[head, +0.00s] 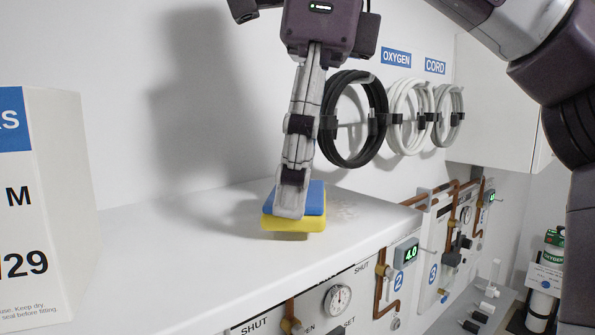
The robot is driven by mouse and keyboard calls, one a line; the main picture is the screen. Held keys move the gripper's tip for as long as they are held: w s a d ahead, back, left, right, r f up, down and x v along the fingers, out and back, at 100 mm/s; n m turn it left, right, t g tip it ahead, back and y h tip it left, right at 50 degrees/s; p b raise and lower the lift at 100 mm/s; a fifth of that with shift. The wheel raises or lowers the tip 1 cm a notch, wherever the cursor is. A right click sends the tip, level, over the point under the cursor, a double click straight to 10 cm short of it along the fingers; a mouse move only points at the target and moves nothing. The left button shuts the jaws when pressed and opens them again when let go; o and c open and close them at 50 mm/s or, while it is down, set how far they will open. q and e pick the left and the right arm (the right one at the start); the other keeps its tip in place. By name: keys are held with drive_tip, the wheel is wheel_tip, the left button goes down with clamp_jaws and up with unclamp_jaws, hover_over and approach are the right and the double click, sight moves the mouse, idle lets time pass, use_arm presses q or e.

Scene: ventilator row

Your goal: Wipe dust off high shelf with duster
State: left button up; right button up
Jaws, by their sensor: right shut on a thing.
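The duster (315,199) is a block with a blue upper part and a yellow lower part. It is at the top of the white high shelf (190,245), near its front edge; I cannot tell whether its underside touches the surface. My right gripper (291,196) points down and is shut on the duster, and its fingers hide part of the blue top. My left gripper is out of view.
A white box (45,200) stands on the shelf at the left. Coiled black (353,118) and pale hoses hang on the wall behind. Below the shelf edge are gauges (337,299), copper pipes and valves. A gas cylinder (541,300) stands at lower right. The shelf between box and duster is clear.

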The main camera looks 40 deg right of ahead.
drive_tip(key=shift+f+b, duration=0.4)
drive_tip(key=shift+f, duration=0.15)
